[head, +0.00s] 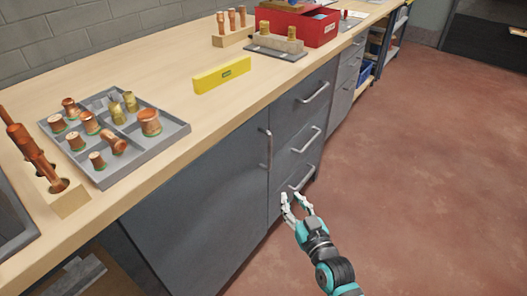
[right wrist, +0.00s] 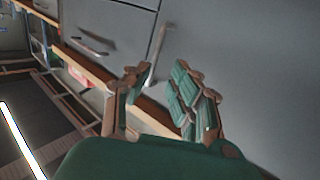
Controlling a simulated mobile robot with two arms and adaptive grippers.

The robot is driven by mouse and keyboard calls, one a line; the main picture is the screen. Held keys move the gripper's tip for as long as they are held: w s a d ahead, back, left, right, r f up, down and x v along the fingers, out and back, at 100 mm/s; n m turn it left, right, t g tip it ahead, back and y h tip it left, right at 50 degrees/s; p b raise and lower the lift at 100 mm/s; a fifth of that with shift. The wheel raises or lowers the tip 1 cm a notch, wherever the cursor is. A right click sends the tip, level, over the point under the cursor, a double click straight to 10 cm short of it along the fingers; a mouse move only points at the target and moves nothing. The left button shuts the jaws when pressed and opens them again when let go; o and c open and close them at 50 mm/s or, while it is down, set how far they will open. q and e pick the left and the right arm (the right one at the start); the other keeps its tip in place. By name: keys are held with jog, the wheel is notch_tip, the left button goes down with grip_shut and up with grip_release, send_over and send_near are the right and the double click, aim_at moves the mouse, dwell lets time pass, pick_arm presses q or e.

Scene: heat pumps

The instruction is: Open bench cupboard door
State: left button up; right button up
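The bench cupboard door (head: 205,215) is a flat grey panel under the wooden worktop and appears shut. Its upright bar handle (head: 268,150) is near its right edge. My right gripper (head: 295,203) is open and empty, below and to the right of that handle, in front of the lower drawers. In the right wrist view, the door (right wrist: 245,70) fills the right side. The handle (right wrist: 157,58) shows beyond the gap between the open fingers (right wrist: 158,92); I see no contact. My left gripper is not in view.
Drawers (head: 288,127) with bar handles adjoin the door on the right. On the worktop lie a grey tray (head: 174,137) of copper and brass fittings, a yellow block (head: 222,75) and a red box (head: 310,27). The reddish floor (head: 420,170) in front is clear.

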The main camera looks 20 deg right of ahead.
aim_at(270, 155)
jog(key=shift+t, duration=0.4)
jog(key=w+b, duration=0.1)
jog(key=w, duration=0.4)
jog(key=w+r+b, duration=0.1)
jog(key=w, duration=0.5)
jog(key=w+a+r+b, duration=0.1)
jog(key=w, duration=0.4)
jog(key=shift+w+a+r, duration=0.1)
jog(key=shift+w+r, duration=0.15)
jog(key=shift+w, duration=0.75)
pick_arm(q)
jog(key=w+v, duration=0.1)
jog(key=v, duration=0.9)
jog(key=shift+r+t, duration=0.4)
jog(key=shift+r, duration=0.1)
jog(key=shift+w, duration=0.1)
pick_arm(e)
jog(key=shift+c, duration=0.3)
grip_shut()
